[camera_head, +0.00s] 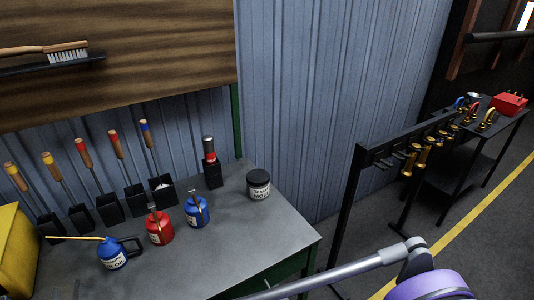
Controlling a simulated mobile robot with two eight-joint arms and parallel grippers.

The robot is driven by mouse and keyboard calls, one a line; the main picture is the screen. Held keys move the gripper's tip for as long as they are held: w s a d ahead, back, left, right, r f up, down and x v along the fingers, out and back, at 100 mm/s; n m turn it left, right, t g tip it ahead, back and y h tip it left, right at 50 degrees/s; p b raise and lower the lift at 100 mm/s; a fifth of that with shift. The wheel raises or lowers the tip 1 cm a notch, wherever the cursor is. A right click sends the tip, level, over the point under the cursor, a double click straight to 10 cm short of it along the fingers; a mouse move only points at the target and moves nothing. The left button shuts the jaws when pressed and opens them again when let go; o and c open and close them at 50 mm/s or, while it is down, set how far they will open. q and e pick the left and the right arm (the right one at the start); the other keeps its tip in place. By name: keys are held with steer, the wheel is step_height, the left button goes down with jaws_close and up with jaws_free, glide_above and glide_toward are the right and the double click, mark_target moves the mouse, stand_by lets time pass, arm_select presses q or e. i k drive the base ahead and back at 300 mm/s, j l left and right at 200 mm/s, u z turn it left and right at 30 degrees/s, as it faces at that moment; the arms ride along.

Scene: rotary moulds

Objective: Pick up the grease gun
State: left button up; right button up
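Nothing in view is clearly recognisable as a grease gun. A red and grey cylinder (209,149) stands upright in a black holder (212,176) at the back right of the workbench; I cannot tell whether it is the grease gun. A blue oil can (112,256) with a long spout, a red can (159,228) and a smaller blue can (196,211) stand on the bench. A grey rod and a purple ring at the bottom right seem to be part of my arm. Neither gripper shows in this view.
The grey workbench (230,240) has clear room at its front right. A dark jar (258,184) stands near its right edge. A yellow box (15,250) is at left. A black rack (352,185) stands right of the bench.

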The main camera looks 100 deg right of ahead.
mark_target(208, 140)
steer(key=z, duration=1.8)
